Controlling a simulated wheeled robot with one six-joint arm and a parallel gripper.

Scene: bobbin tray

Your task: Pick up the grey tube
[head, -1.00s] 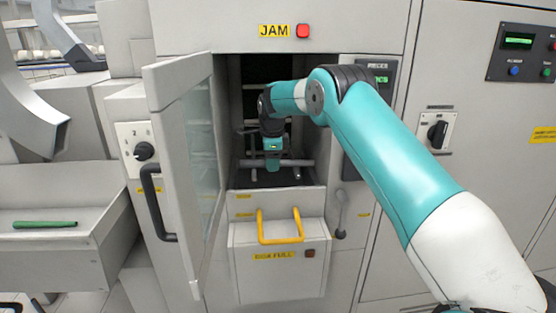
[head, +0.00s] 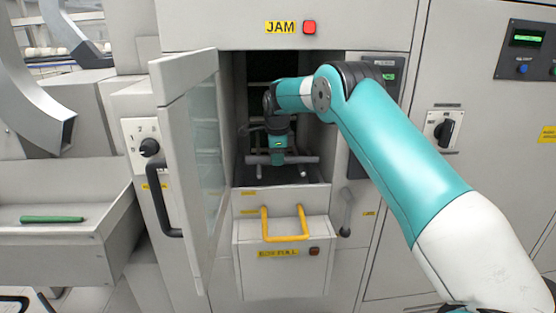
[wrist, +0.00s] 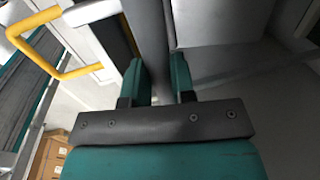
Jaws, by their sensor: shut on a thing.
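The grey tube (head: 306,159) lies crosswise inside the open machine bay in the head view, at the level of my fingertips. My gripper (head: 277,159) points down into the bay and is shut on the tube near its middle. In the wrist view the grey tube (wrist: 150,40) runs between the two teal fingers of my gripper (wrist: 163,75). The fingers hide part of the tube, and I cannot tell whether it touches the bay floor.
The bay door (head: 188,170) stands open on the left. A yellow handle (head: 285,238) is on the drawer front below the bay. A green tube (head: 52,219) lies in the grey tray (head: 60,262) at left. The bay walls are close around my gripper.

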